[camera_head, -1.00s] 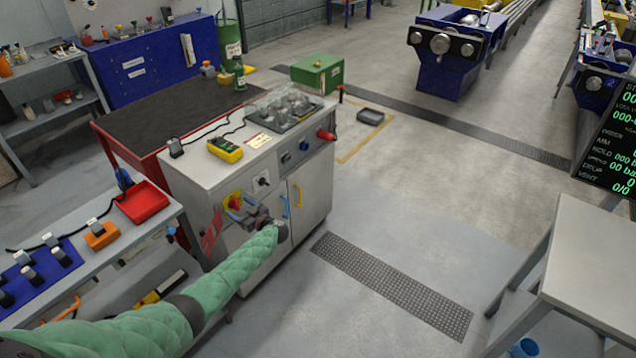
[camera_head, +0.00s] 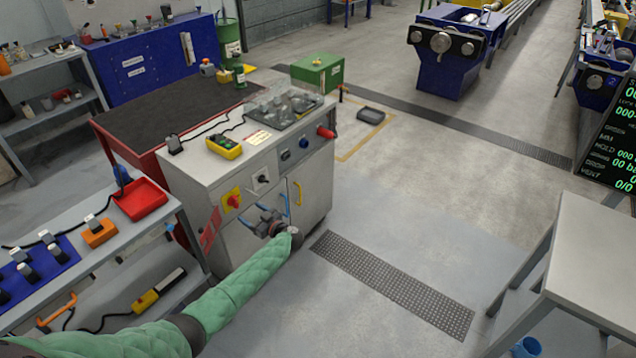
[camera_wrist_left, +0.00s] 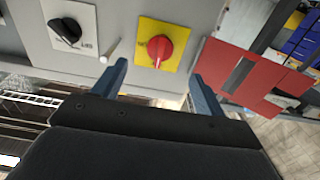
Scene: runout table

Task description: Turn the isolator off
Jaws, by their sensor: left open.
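The isolator is a red rotary handle (camera_head: 233,200) on a yellow plate (camera_head: 226,194), on the front of the grey cabinet (camera_head: 240,250). My left gripper (camera_head: 267,210) is open and empty, to the right of and slightly below the isolator, apart from it. In the left wrist view the red handle (camera_wrist_left: 159,48) lies beyond and between the blue fingers of the left gripper (camera_wrist_left: 158,72). Its narrow grip points roughly down in that picture. Nothing hides the handle. My right gripper is not in view.
A black rotary switch (camera_head: 263,180) on a white plate is right of the isolator. The cabinet has yellow door handles (camera_head: 298,193). A shelf bench with a red tray (camera_head: 143,200) stands at left.

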